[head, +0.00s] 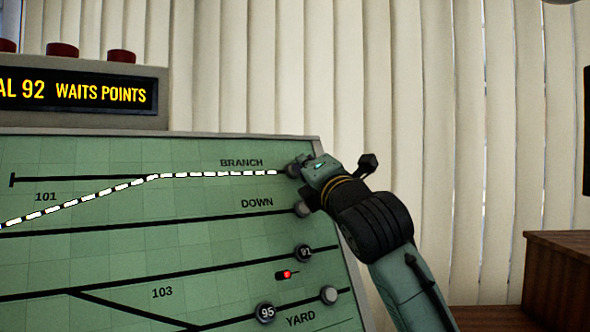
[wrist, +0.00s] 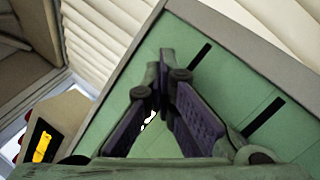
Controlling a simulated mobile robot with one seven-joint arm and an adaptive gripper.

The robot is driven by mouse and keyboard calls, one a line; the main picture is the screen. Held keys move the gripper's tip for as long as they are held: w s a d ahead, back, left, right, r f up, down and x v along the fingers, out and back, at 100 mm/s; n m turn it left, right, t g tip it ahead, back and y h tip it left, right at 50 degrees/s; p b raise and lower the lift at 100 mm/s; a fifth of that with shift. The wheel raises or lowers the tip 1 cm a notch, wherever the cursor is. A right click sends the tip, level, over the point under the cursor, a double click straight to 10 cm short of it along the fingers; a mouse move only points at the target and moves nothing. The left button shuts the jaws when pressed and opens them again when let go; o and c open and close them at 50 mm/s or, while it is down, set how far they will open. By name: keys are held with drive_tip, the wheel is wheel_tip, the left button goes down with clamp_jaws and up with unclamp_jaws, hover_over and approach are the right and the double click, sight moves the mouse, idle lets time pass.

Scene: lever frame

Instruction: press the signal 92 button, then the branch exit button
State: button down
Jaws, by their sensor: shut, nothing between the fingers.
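The green track panel (head: 100,240) fills the left of the head view. The branch exit button (head: 292,171) is a grey round knob at the right end of the BRANCH line, partly hidden by my gripper. My gripper (head: 305,168) is shut and empty, its tip at or right beside that knob; I cannot tell whether it is pressed. In the wrist view the shut fingers (wrist: 164,75) point at the panel and hide the knob. A lit white dashed route runs along to the branch end. I see no button marked 92. The sign (head: 80,92) reads "AL 92 WAITS POINTS", its left part cut off.
Below the branch knob are the DOWN end knob (head: 302,209), knob 91 (head: 304,253), a red lamp (head: 287,274), a pale knob (head: 329,294) and knob 95 (head: 265,313). Red domes (head: 122,56) top the sign. A wooden cabinet (head: 556,280) stands at right.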

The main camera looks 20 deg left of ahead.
drive_tip(key=shift+s+d+r+p, duration=0.3)
drive_tip(key=shift+s+d+r, duration=0.1)
drive_tip(key=shift+s+d, duration=0.15)
idle(0.4)
drive_tip(key=s+d+r, duration=0.1)
drive_tip(key=s+d+r+p, duration=0.1)
drive_tip(key=s+d, duration=0.1)
drive_tip(key=shift+d+r+p, duration=0.1)
drive_tip(key=shift+r+p, duration=0.05)
drive_tip(key=shift+p, duration=0.15)
idle(0.4)
